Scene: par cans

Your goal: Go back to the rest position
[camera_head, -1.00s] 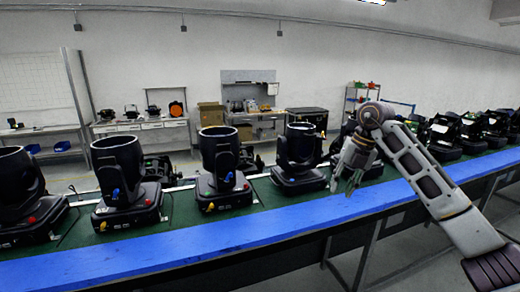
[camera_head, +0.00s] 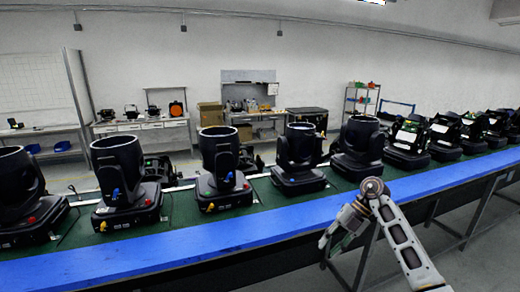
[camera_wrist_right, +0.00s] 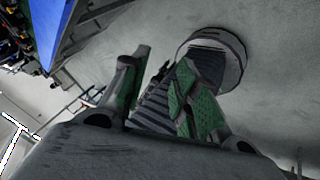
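My right gripper (camera_head: 328,240) hangs in front of the blue front edge of the bench, low in the head view, with its arm coming in from the lower right. In the right wrist view the right gripper (camera_wrist_right: 164,60) has its two green-padded fingers apart, with nothing held between them. Behind the fingers are a dark ribbed shape and a round-rimmed part, with grey floor around. My left gripper is not in view. The black par cans (camera_head: 225,160) stand in a row on the green bench top, clear of my gripper.
The blue bench edge (camera_head: 200,243) runs across the picture, with metal legs (camera_head: 478,212) below on the right. Several more lamps (camera_head: 408,140) line the far right. Shelves and a worktable (camera_head: 140,125) stand at the back wall. The floor before the bench is clear at right.

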